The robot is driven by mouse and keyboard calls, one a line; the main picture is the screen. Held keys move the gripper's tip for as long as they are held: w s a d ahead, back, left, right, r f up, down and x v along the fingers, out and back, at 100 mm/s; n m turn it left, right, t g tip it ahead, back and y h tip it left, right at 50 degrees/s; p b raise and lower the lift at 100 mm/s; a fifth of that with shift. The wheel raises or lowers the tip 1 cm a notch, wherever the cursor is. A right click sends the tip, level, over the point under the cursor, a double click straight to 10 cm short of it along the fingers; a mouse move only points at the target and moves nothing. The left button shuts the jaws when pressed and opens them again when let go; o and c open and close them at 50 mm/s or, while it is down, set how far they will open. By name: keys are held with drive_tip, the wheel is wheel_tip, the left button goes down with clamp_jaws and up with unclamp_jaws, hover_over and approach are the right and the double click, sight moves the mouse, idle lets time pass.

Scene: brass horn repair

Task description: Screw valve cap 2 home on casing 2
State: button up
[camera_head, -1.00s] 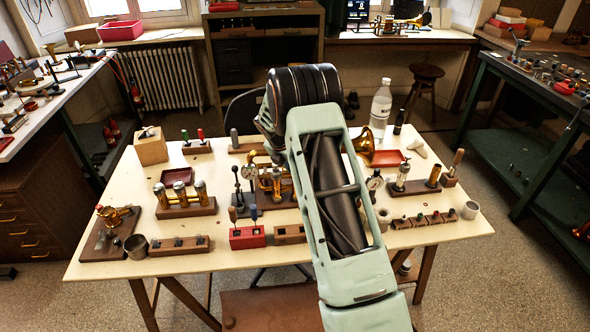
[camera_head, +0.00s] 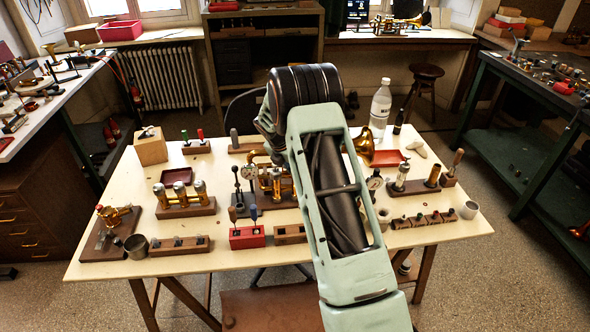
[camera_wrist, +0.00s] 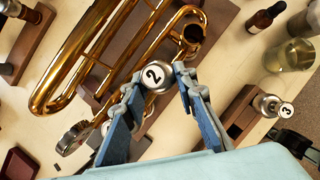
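Valve cap 2 (camera_wrist: 154,75), a round silvery cap marked "2", sits between the fingertips of my gripper (camera_wrist: 158,77) in the wrist view. The fingers converge on it from both sides and appear to touch its edges. Casing 2 below the cap is hidden, so I cannot tell how far the cap is seated. The horn's brass tubing (camera_wrist: 100,55) runs beside the cap, at upper left. In the head view the horn shows as its gold bell (camera_head: 364,146) and brass parts beside my arm; my arm hides the gripper and cap.
A silvery piece marked "3" (camera_wrist: 286,110) is at right in the wrist view. A dropper bottle (camera_wrist: 265,17) and a glass jar (camera_wrist: 290,55) are near it. On the table are a red block (camera_head: 248,238), a slotted wooden rack (camera_head: 423,220) and a clear bottle (camera_head: 381,105).

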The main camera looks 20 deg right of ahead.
drive_tip(key=o, duration=1.1)
drive_tip(key=shift+d, duration=0.1)
drive_tip(key=shift+o, duration=0.6)
